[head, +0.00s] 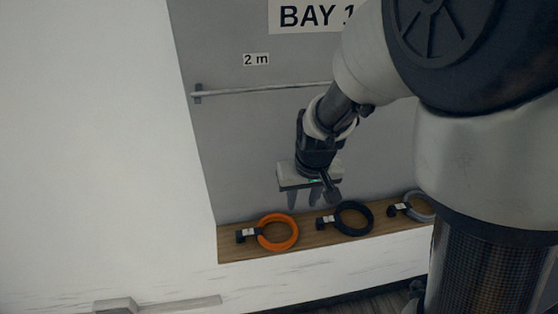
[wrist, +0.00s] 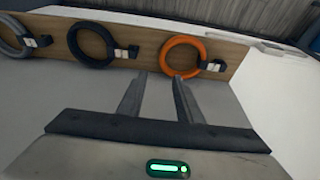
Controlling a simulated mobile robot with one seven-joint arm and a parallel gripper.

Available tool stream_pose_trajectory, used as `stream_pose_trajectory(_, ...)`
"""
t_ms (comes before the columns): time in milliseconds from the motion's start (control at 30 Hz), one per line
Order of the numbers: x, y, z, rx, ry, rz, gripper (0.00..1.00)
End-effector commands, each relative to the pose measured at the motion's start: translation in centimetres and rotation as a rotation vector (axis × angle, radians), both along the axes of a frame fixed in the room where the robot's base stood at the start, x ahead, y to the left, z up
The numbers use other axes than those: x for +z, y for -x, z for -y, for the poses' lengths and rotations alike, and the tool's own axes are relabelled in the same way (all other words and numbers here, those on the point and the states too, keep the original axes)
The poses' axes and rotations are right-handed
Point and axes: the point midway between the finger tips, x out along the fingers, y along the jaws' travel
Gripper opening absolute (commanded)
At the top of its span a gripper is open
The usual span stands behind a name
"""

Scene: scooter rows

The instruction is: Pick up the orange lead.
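The orange lead (head: 278,232) lies coiled in a ring on a wooden shelf, at its left end in the head view. Its dark plug with a white label sits at the ring's left. The lead also shows in the wrist view (wrist: 183,54), right of centre, with its plug to the right. My gripper (head: 305,204) hangs above the shelf, right of the orange lead in the head view. Its fingers are apart with nothing between them, as the wrist view (wrist: 160,80) shows. The fingertips appear just short of the orange ring there and do not hold it.
A black lead (head: 353,218) and a grey lead (head: 420,207) lie coiled on the same wooden shelf (head: 230,251), to the right. A horizontal rail (head: 260,90) runs along the grey wall behind. A white surface fills the left side.

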Motion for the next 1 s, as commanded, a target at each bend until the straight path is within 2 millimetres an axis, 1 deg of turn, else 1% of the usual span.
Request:
stream_pose_trajectory(33, -1.5, -0.2, 0.1, -0.002, 0.003, -0.005, 0.32)
stream_pose_trajectory(100, -3.0, -0.6, -0.1, -0.002, 0.002, -0.004, 0.32)
stream_pose_trajectory(200, -5.1, -1.1, -0.2, -0.002, 0.003, -0.005, 0.32)
stream_pose_trajectory(300, -6.7, -1.6, -0.4, -0.002, 0.001, -0.003, 0.32)
stream_pose_trajectory(400, -7.7, -2.0, -0.4, -0.001, 0.001, -0.001, 0.32)
stream_pose_trajectory(567, -8.5, -2.1, -0.6, -0.001, 0.0, -0.001, 0.32)
stream_pose_trajectory(667, -9.7, -1.9, -0.8, 0.0, 0.001, -0.003, 0.32)
stream_pose_trajectory(800, -12.0, -1.9, -1.1, -0.001, 0.0, -0.003, 0.32)
stream_pose_trajectory(900, -13.0, -2.3, -1.2, -0.002, 0.0, -0.002, 0.32)
stream_pose_trajectory(1000, -13.4, -2.5, -1.3, -0.001, -0.001, 0.0, 0.32)
